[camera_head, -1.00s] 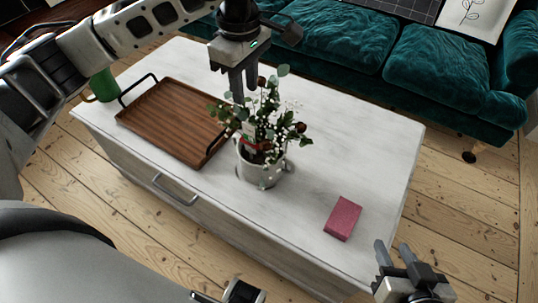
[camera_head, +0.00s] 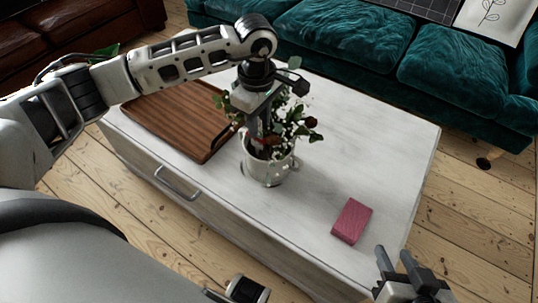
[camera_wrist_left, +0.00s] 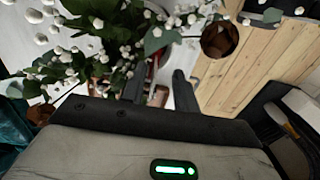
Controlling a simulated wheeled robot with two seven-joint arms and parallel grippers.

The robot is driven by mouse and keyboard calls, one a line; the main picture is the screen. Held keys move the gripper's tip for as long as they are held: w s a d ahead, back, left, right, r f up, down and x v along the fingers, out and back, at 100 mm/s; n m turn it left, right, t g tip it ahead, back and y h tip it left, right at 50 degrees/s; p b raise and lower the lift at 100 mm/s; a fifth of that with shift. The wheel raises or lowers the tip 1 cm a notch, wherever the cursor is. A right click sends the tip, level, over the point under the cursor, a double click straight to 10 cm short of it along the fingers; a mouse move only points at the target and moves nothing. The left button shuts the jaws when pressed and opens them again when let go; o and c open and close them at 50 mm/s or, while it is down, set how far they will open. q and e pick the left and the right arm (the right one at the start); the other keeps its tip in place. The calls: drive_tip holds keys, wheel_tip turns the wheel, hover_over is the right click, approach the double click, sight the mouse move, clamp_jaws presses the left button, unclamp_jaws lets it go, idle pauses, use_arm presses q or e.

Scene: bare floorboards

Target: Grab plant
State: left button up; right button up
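The plant (camera_head: 292,125) has green leaves and small white blossoms. It stands upright in a whitish pot (camera_head: 268,168) on the white table. My left gripper (camera_head: 262,140) points down into the foliage, over the pot. In the left wrist view, its two fingers (camera_wrist_left: 160,90) are apart, with something red and pale between them; leaves and white blossoms (camera_wrist_left: 75,60) crowd beside them. I cannot tell whether the fingers touch the pot or stems. My right gripper (camera_head: 398,262) is open and empty near the front right of the table.
A brown wooden tray (camera_head: 172,115) lies left of the pot, partly behind my left arm. A pink block (camera_head: 351,221) lies on the table (camera_head: 345,140) to the right. A teal sofa (camera_head: 350,45) stands behind. The table's right part is mostly clear.

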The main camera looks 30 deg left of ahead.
sight(261, 132)
use_arm(q)
drive_tip(key=f, duration=0.4)
drive_tip(key=shift+w+f, duration=0.35)
drive_tip(key=shift+a, duration=0.1)
clamp_jaws()
idle(0.9)
drive_tip(key=shift+w+r, duration=0.1)
drive_tip(key=shift+r, duration=0.1)
